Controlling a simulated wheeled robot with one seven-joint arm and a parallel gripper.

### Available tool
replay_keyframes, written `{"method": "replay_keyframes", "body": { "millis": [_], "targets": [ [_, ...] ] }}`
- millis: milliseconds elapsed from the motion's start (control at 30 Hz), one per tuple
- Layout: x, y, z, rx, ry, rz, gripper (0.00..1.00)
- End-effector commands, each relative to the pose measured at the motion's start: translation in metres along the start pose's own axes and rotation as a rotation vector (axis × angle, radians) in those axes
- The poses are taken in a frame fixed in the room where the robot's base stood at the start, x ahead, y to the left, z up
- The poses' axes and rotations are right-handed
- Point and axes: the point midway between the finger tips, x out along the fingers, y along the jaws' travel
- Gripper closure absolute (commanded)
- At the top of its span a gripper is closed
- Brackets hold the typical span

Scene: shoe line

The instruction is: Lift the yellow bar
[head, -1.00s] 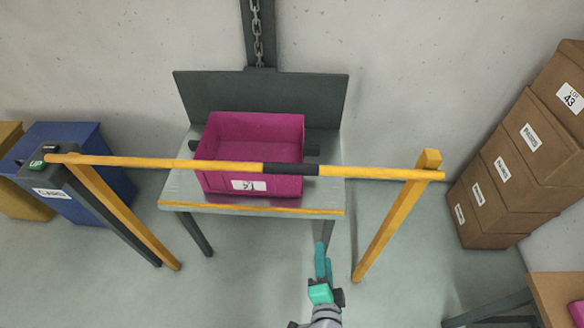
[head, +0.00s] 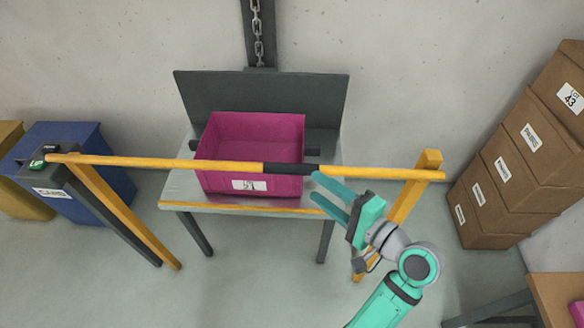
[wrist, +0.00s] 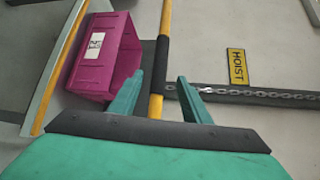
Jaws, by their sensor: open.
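My gripper (head: 316,185) is open and empty, with teal fingers pointing left toward the bar near the right end of the black section. In the wrist view the bar (wrist: 155,106) passes between the two fingers (wrist: 158,97) as seen from the camera. I cannot tell whether the fingers touch it.
A magenta bin (head: 250,150) with a label sits on the metal table (head: 185,190) behind the bar. A hoist chain (head: 258,38) hangs at the back wall. Brown boxes (head: 500,170) stack at the right, and a blue bin (head: 85,160) stands at the left.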

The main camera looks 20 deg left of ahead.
Motion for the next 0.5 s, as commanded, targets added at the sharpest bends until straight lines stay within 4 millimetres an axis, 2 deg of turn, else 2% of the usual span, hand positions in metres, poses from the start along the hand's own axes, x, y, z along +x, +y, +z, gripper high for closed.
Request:
{"method": "replay_keyframes", "body": {
  "millis": [167, 500],
  "targets": [
    [0.018, 0.0, 0.001, 0.0, -0.006, 0.001, 0.57],
    [0.077, -0.001, 0.001, -0.001, -0.005, 0.001, 0.57]
  ]
}}
